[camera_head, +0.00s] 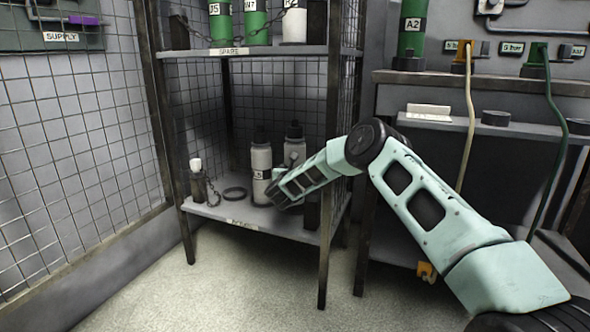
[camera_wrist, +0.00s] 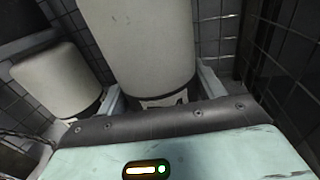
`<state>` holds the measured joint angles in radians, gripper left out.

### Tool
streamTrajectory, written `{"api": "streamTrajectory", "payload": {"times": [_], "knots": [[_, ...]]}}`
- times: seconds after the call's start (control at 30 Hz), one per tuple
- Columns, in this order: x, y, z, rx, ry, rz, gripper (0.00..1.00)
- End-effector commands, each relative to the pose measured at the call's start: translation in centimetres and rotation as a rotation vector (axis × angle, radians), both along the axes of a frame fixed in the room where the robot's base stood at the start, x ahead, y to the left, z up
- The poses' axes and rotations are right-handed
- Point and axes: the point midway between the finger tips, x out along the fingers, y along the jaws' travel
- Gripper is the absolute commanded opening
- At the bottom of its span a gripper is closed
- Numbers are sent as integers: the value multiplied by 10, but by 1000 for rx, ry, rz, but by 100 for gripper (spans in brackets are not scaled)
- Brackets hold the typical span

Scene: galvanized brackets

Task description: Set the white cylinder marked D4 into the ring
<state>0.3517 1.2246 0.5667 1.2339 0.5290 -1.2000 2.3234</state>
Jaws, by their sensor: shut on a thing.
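Two white cylinders with dark tops stand on the lower shelf of the rack. The right one (camera_head: 294,152) is largely hidden behind my arm in the head view. In the wrist view this cylinder (camera_wrist: 150,45) is upright between my fingers, and my gripper (camera_wrist: 162,95) is shut on it. Its label is only partly visible and I cannot read it. The left cylinder (camera_head: 261,160) stands beside it with a label that seems to end in 5; it also shows in the wrist view (camera_wrist: 58,80). A dark ring (camera_head: 234,194) lies flat and empty on the shelf, left of both cylinders.
A small dark holder with a white top and a chain (camera_head: 198,188) stands left of the ring. Rack posts (camera_head: 329,200) and mesh sides enclose the lower shelf (camera_head: 220,212). The upper shelf (camera_head: 235,52) holds green and white cylinders. A bench (camera_head: 470,80) stands at right.

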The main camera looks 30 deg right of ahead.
Motion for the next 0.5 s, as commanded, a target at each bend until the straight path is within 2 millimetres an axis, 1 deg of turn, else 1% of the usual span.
{"api": "streamTrajectory", "payload": {"times": [0.03,0.5], "knots": [[1,-1,5,-4,-10,-2,0],[1,-1,-8,-4,-9,-2,0]]}}
